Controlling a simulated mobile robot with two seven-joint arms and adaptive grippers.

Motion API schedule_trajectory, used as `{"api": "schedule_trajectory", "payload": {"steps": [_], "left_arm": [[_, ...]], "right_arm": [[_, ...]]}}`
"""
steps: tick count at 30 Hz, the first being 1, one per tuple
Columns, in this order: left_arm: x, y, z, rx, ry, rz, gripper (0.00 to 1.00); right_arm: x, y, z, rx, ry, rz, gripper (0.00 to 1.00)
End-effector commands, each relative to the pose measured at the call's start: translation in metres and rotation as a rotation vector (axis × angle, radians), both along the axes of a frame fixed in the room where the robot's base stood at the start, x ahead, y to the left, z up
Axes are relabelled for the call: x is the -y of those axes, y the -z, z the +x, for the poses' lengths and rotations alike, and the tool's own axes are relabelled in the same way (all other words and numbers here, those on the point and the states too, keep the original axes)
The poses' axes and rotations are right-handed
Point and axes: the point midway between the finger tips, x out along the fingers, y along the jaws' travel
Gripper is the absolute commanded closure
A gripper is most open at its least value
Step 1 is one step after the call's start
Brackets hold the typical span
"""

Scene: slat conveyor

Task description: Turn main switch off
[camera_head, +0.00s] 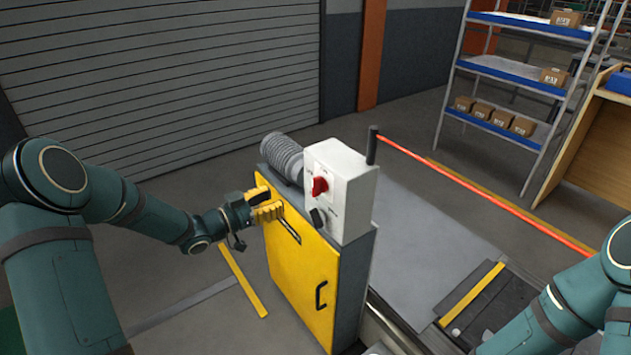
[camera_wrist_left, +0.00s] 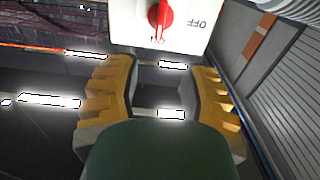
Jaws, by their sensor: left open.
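The main switch is a red rotary knob (camera_head: 320,186) on the front face of a white control box (camera_head: 350,192). In the left wrist view the red knob (camera_wrist_left: 160,18) shows at the top, with upside-down OFF lettering on the white face beside it. My left gripper (camera_head: 272,204) has yellow fingers and is left of the box, apart from the knob. In the left wrist view my left gripper (camera_wrist_left: 163,68) is open with nothing between its fingers. My right arm shows at the lower right of the head view, but its gripper is out of view.
The box stands on a yellow cabinet (camera_head: 302,275) with a black handle. A black knob (camera_head: 318,217) sits below the red one. A grey ribbed cylinder (camera_head: 282,156) stands behind the box. A conveyor (camera_head: 420,235) and red bar (camera_head: 480,190) extend right.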

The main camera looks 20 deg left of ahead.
Motion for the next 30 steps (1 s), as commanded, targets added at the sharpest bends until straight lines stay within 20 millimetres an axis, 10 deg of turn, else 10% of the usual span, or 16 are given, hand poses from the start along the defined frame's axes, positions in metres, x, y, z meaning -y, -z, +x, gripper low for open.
{"api": "schedule_trajectory", "payload": {"steps": [18, 30], "left_arm": [[0.069, 0.002, 0.086, -0.002, 0.001, -0.001, 0.58], [0.082, 0.001, 0.104, -0.003, -0.001, -0.001, 0.58]], "right_arm": [[0.000, 0.015, 0.003, 0.007, 0.002, -0.001, 1.00], [0.000, 0.016, 0.003, 0.009, 0.002, -0.001, 1.00]]}}
